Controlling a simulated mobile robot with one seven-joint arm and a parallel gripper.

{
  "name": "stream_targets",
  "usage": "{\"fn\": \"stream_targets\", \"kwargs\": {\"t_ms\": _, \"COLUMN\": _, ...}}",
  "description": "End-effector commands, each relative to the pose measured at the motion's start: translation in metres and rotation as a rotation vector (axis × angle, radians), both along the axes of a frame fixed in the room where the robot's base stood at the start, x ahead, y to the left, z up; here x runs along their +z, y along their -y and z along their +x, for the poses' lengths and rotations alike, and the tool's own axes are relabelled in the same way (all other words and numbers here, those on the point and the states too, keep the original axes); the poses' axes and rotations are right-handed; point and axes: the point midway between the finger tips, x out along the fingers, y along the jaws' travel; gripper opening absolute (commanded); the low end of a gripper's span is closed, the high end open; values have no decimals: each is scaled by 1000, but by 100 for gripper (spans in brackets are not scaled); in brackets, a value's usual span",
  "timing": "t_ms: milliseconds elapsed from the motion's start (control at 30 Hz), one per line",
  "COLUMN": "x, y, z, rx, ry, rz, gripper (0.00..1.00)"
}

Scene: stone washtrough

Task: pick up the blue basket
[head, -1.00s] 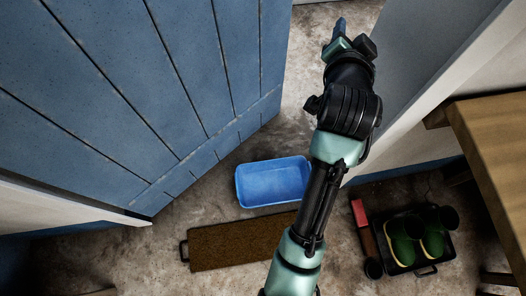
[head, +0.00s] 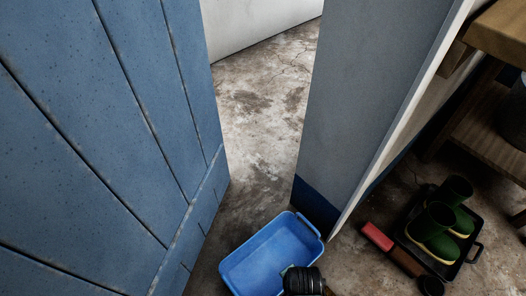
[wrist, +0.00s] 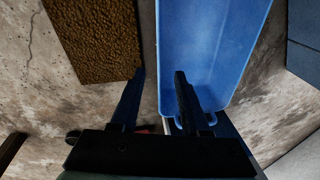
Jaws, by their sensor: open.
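The blue basket (head: 262,255), an open rectangular tub with a rim and end handles, sits on the floor in the gap beside the blue door. Part of my arm overlaps its lower right side in the head view, where my fingers cannot be made out. In the wrist view the basket (wrist: 222,45) fills the upper right. My gripper (wrist: 159,80) is open there. Its left finger appears outside the basket's left rim and its right finger over the basket's near end, by a handle. Contact cannot be told.
The blue plank door (head: 110,150) stands left and a grey wall end (head: 365,100) right of the basket. A brown mat (wrist: 95,35) lies beside it. Green boots (head: 440,230) on a black tray and a red brush-like object (head: 377,236) are at right. Floor beyond the gap is clear.

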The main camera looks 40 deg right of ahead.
Motion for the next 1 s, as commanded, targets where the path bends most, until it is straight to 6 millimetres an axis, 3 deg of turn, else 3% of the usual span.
{"fn": "stream_targets", "kwargs": {"t_ms": 400, "x": -65, "y": 6, "z": 7, "rx": -1, "ry": -2, "rz": 2, "gripper": 46}}
{"fn": "stream_targets", "kwargs": {"t_ms": 767, "x": -78, "y": 9, "z": 10, "rx": 0, "ry": -1, "rz": 1, "gripper": 46}}
{"fn": "stream_targets", "kwargs": {"t_ms": 1000, "x": -101, "y": 12, "z": 11, "rx": 0, "ry": 0, "rz": 0, "gripper": 46}}
